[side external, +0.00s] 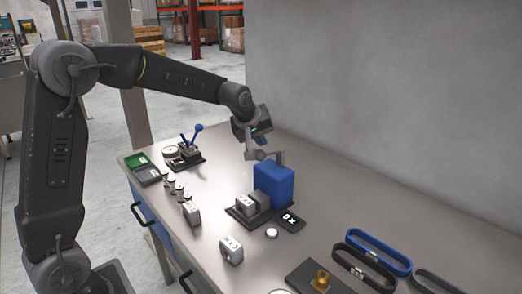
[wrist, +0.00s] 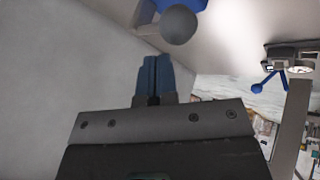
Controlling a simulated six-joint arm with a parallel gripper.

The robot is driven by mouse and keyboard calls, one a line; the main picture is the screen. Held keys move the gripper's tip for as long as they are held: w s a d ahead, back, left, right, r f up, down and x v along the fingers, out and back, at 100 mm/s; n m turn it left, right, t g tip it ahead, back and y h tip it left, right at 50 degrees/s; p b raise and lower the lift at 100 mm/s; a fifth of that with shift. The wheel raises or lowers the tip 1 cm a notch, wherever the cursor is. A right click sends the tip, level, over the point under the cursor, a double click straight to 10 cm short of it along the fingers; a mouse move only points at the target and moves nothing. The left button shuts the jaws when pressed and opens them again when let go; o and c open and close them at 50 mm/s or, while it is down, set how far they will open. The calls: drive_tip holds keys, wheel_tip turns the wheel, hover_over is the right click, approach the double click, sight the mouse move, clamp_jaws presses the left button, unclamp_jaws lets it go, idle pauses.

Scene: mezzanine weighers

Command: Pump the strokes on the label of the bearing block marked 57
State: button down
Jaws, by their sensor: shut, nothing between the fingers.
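My gripper (side external: 258,154) is shut and empty, just above and left of the top of a blue box-shaped unit (side external: 273,186). In the wrist view my shut fingers (wrist: 154,78) point towards a grey round knob (wrist: 180,25), with a gap in the picture between them. A black card (side external: 291,220) with white marks, like "0 x", lies by the unit. Light grey bearing blocks stand on a dark tray (side external: 236,215) left of the unit, and two more stand loose, one left (side external: 192,214) and one in front (side external: 231,250). Their markings are too small to read; I cannot tell which is 57.
A blue-handled lever device (side external: 190,153) stands at the back left, beside a green-topped box (side external: 138,160). Several small metal pieces (side external: 175,187) line the left edge. Belts (side external: 372,252) and a dark plate with a brass part (side external: 321,281) lie front right. A wall bounds the back.

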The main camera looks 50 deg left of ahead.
drive_tip(key=shift+s+f, duration=0.2)
drive_tip(key=shift+f, duration=0.65)
drive_tip(key=shift+s+f, duration=0.15)
drive_tip(key=shift+f, duration=0.65)
idle(1.7)
drive_tip(key=shift+w+r, duration=0.25)
drive_tip(key=shift+r, duration=0.8)
drive_tip(key=shift+w+r, duration=0.2)
drive_tip(key=shift+r, duration=0.8)
drive_tip(key=shift+w+r, duration=0.25)
drive_tip(key=shift+r, duration=1)
drive_tip(key=shift+w+r, duration=0.2)
drive_tip(key=shift+r, duration=1)
drive_tip(key=shift+w+r, duration=0.2)
drive_tip(key=shift+r, duration=0.75)
drive_tip(key=shift+w+r, duration=0.2)
drive_tip(key=shift+r, duration=0.7)
